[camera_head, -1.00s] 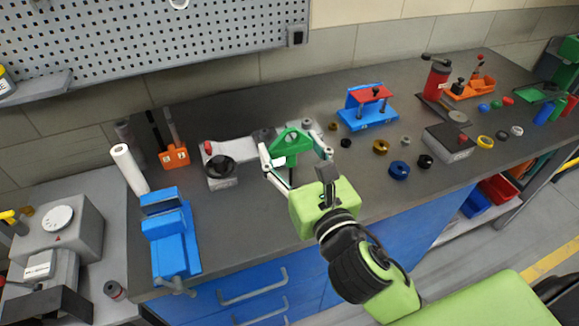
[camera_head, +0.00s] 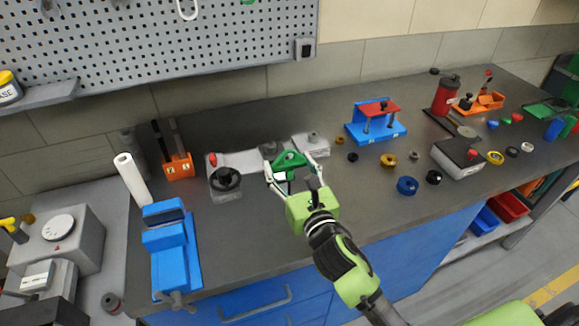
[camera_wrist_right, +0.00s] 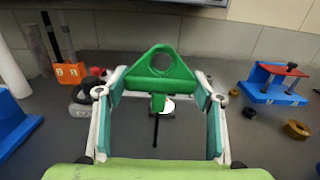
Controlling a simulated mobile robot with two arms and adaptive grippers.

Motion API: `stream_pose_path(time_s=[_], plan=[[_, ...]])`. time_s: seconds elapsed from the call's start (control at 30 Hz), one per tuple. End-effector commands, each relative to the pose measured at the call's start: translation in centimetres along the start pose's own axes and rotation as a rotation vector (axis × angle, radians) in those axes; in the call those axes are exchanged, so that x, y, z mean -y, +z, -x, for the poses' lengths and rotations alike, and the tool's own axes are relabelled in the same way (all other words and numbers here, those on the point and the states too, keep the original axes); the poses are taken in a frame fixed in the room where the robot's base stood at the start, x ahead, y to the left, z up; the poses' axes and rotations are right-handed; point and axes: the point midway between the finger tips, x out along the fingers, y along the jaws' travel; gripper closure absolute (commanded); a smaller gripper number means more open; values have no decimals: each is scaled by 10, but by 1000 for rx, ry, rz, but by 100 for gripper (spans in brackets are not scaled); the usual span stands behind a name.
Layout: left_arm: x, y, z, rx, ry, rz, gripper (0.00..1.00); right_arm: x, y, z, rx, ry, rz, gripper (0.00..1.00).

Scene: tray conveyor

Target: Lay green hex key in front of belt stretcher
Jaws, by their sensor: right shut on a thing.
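The green hex key has a green ringed handle (camera_wrist_right: 160,86) and a thin dark shaft. It also shows in the head view (camera_head: 288,160). My right gripper (camera_wrist_right: 160,92) is shut on the handle from both sides, its ring facing up and away in the wrist view. The gripper also shows in the head view (camera_head: 292,172), over the bench beside the long grey device. That device, with a black handwheel (camera_head: 226,180), seems to be the belt stretcher; the key and gripper partly hide its middle. I cannot tell whether the key touches the bench. My left gripper is not in view.
A blue vise (camera_head: 172,250) stands at front left and an orange tool holder (camera_head: 178,166) behind it. A blue stand with a red plate (camera_head: 376,122) and several loose rings, one blue (camera_head: 407,186), lie to the right. Bench around the gripper's front is clear.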

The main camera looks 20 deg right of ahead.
Motion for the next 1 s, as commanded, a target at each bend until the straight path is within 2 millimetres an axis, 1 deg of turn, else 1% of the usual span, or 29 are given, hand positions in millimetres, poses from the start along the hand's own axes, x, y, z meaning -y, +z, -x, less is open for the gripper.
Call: stream_pose_path(time_s=[0.23,0.37,0.4,0.43,0.73,0.83,0.97,1.0], plan=[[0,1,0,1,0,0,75,0,0,0,3,1,2,64],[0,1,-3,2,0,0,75,0,-4,0,3,1,2,64],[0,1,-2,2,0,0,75,0,-3,0,2,1,1,28],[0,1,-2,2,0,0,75,0,-3,0,2,1,1,22],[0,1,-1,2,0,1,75,0,-3,0,2,0,1,22],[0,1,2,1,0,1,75,0,2,0,2,0,1,22],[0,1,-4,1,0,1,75,0,-3,16,-1,1,2,22],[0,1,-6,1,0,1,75,0,-4,24,-1,2,2,22]])
